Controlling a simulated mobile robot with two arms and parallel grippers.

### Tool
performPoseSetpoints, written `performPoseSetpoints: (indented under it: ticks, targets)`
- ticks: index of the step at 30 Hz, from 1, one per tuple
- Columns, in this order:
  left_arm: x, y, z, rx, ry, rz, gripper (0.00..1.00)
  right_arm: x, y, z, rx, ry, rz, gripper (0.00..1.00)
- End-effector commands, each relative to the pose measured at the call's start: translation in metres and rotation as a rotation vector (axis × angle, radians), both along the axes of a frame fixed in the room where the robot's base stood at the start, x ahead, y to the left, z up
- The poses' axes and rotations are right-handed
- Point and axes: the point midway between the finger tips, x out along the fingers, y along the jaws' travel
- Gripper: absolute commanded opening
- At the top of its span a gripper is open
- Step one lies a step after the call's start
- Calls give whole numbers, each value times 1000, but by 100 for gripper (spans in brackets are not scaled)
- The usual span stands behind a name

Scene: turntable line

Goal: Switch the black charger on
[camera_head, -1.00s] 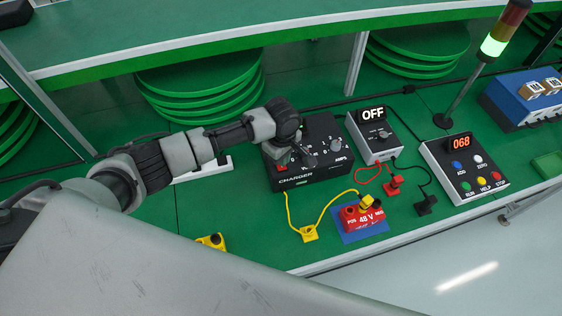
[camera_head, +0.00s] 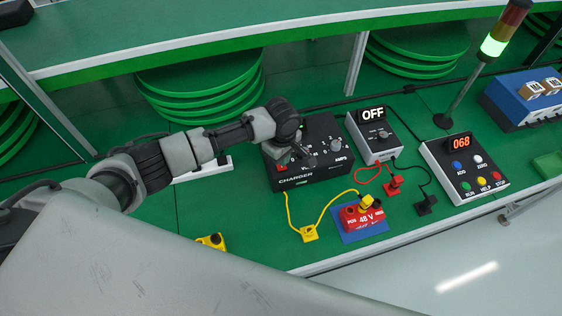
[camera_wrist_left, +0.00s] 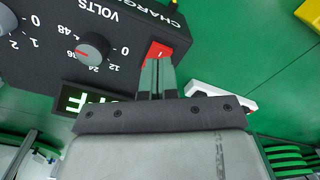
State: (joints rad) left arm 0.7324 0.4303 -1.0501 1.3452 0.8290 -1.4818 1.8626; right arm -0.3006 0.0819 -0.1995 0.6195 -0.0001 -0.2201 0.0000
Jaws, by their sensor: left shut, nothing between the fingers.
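The black charger (camera_head: 322,172) sits on the green bench, with VOLTS and AMPS knobs on top. Its red rocker switch (camera_wrist_left: 160,49) shows in the wrist view, partly covered by my fingertips; it also shows in the head view (camera_head: 282,169). My left gripper (camera_wrist_left: 157,64) is shut and empty, its tips at the near edge of the switch. I cannot tell whether they touch or press it. My right gripper is not in view.
A grey box (camera_head: 377,150) reading OFF stands right of the charger. A red 48 V battery (camera_head: 364,219) on a blue mat (camera_head: 350,238) is in front, with yellow cables. A red plug (camera_head: 395,183), a black plug (camera_head: 427,205) and a button panel (camera_head: 459,196) reading 068 are further right.

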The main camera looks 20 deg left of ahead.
Motion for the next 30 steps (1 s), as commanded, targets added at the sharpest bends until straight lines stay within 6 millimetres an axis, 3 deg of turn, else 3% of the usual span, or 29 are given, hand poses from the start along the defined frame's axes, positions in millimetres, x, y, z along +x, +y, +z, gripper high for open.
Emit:
performPoseSetpoints:
  ticks: [30]
  targets:
    - [0,0,-13,-1,0,0,0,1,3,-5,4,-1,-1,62]
